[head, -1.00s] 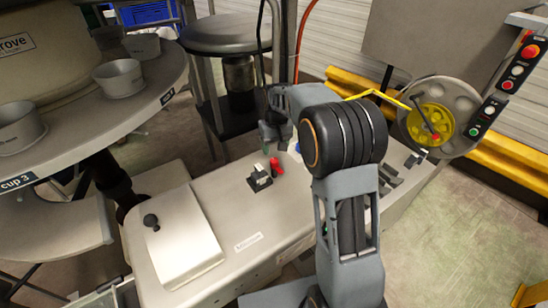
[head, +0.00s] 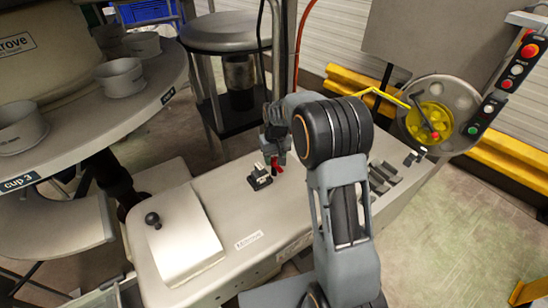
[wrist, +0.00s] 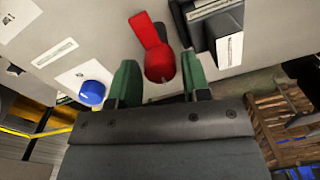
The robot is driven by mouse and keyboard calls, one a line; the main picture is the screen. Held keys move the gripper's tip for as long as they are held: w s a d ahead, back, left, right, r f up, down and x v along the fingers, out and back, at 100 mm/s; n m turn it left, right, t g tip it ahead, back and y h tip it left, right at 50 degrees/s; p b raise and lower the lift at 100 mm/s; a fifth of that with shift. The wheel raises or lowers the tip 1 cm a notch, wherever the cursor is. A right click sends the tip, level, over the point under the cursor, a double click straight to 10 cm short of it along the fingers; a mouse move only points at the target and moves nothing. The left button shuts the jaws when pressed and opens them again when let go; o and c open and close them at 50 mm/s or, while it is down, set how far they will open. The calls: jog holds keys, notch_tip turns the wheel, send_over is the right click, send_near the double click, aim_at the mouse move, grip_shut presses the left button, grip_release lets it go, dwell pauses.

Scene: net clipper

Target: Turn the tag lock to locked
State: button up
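A red lever (wrist: 152,45), the likely tag lock, stands on the grey console top (wrist: 110,18); labels near it are too small to read. It has a round red hub with an arm pointing up and slightly left in the wrist view. My gripper (wrist: 159,78) is open, its green fingertips on either side of the hub, with visible gaps. I cannot tell whether either finger touches it. In the head view my gripper (head: 275,153) is low over the console, and only a bit of the red lever (head: 276,168) shows below it.
A black block with a white label (wrist: 229,46) stands close right of the lever; a blue knob (wrist: 92,93) is to the left. The head view shows black levers (head: 384,174) and a yellow-hubbed wheel (head: 432,122) to the right, and a lidded panel (head: 187,240) at front left.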

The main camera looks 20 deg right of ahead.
jog(key=c, duration=0.6)
jog(key=shift+m, duration=0.3)
jog(key=m+b, duration=0.1)
jog(key=m, duration=0.3)
jog(key=m+b, duration=0.1)
jog(key=m, duration=0.3)
jog(key=shift+m, duration=0.3)
jog(key=m+b, duration=0.1)
jog(key=m, duration=0.7)
jog(key=shift+b, duration=0.4)
jog(key=shift+m, duration=0.5)
jog(key=o, duration=0.9)
